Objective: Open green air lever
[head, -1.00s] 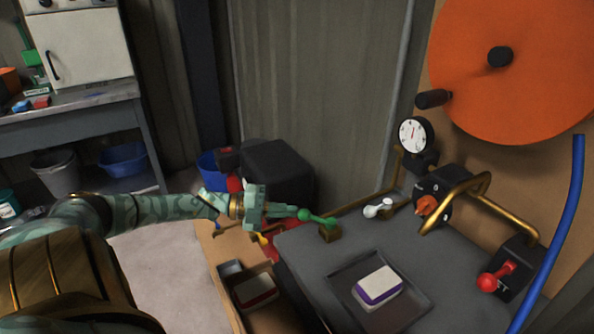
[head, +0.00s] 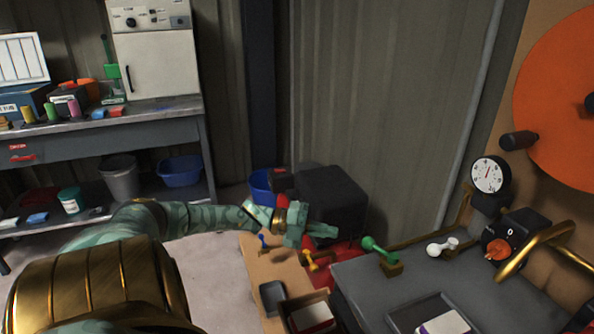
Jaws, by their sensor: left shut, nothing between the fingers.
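My left gripper (head: 331,231) reaches in from the left, fingers pointing right. It is shut and empty, and its tips are a short gap left of the knob, not visibly touching it. My right gripper is not in view.
A white lever (head: 443,247), a pressure gauge (head: 491,174) and a brass rail (head: 535,250) stand right of the green lever. A black box (head: 332,202) stands behind.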

